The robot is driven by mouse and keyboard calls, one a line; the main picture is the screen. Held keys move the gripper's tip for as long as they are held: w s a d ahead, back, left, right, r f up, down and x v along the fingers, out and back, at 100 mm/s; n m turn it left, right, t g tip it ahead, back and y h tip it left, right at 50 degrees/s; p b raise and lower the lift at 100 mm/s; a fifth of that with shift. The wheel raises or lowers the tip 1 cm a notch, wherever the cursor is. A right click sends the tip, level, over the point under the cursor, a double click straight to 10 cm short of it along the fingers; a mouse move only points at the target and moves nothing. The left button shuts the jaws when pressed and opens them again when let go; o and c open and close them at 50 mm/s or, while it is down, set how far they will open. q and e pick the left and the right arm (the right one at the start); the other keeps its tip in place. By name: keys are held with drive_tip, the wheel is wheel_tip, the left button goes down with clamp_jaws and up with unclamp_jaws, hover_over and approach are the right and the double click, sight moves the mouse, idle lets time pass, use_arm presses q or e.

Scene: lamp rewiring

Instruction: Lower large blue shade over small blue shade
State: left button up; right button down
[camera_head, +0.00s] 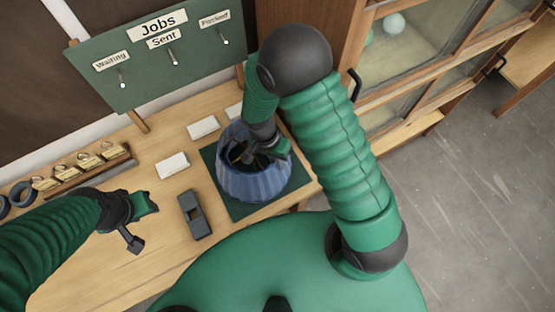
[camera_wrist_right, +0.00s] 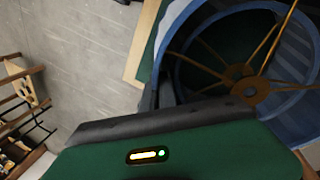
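A large ribbed blue shade (camera_head: 254,184) stands on a dark green mat, its open top facing up. In the right wrist view its blue rim (camera_wrist_right: 170,75), thin spokes and brass-coloured hub (camera_wrist_right: 248,88) show close up. I cannot make out a separate small blue shade; if it is inside, the large one hides it.
The green mat (camera_head: 238,210) lies at the bench's right end. A dark block-shaped tool (camera_head: 194,214) and white cards (camera_head: 172,165) lie left of it. A rack with brass-coloured tags (camera_head: 88,165) stands further left. A green jobs board (camera_head: 150,65) stands behind; a glass-fronted cabinet (camera_head: 410,60) is at right.

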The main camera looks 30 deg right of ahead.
drive_tip(key=c, duration=2.1)
unclamp_jaws()
drive_tip(key=o, duration=0.5)
drive_tip(key=shift+w, duration=0.1)
drive_tip(key=shift+r, duration=0.15)
drive_tip(key=b+v, duration=0.2)
drive_tip(key=v, duration=1.4)
drive_tip(key=shift+w+a+r, duration=0.1)
drive_tip(key=shift+w+r, duration=0.05)
drive_tip(key=shift+r, duration=0.1)
drive_tip(key=shift+f, duration=0.1)
